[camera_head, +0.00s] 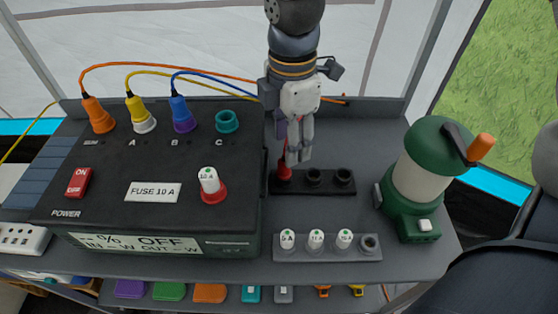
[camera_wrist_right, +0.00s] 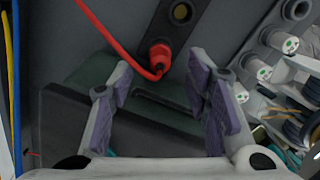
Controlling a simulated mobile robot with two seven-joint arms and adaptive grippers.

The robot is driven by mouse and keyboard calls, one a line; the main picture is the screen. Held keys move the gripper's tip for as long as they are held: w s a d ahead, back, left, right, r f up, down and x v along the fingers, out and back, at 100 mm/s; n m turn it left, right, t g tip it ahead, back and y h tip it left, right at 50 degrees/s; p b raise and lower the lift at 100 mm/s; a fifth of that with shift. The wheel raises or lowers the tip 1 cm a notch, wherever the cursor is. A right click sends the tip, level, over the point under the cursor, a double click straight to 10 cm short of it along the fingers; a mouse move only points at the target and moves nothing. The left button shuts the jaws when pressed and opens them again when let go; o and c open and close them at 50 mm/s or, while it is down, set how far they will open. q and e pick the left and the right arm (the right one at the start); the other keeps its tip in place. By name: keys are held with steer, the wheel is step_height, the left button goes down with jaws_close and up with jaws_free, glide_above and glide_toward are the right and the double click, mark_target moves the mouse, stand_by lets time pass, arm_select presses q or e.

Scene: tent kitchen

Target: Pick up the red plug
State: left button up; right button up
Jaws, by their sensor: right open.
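The red plug (camera_head: 284,172) stands in the left hole of the dark three-hole holder (camera_head: 314,187), behind the fuse rack. A red cord runs up from it, past my right gripper. My right gripper (camera_head: 294,150) points down just above and behind the plug, with its fingers apart and nothing between them. In the right wrist view, the red plug (camera_wrist_right: 159,57) shows beyond the open purple-padded fingertips (camera_wrist_right: 162,82), roughly centred between them and not touched. The cord curves up to the left there. My left gripper is not in view.
A black power box (camera_head: 100,190) with orange, yellow and blue plugs and a red-based fuse stands left. A grey rack (camera_head: 328,254) with several white fuses is in front. A green lantern (camera_head: 415,180) stands right. Grey shelf surface is free behind the holder.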

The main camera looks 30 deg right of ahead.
mark_target(284, 168)
steer(key=f, duration=0.4)
steer(key=a+f, duration=0.1)
steer(key=f, duration=0.1)
steer(key=shift+f+b, duration=0.1)
steer(key=shift+b, duration=0.3)
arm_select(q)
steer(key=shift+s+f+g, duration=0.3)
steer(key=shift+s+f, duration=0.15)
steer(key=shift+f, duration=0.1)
arm_select(e)
steer(key=shift+d, duration=0.1)
jaws_close()
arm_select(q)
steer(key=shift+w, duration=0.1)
arm_select(e)
steer(key=shift+r, duration=0.2)
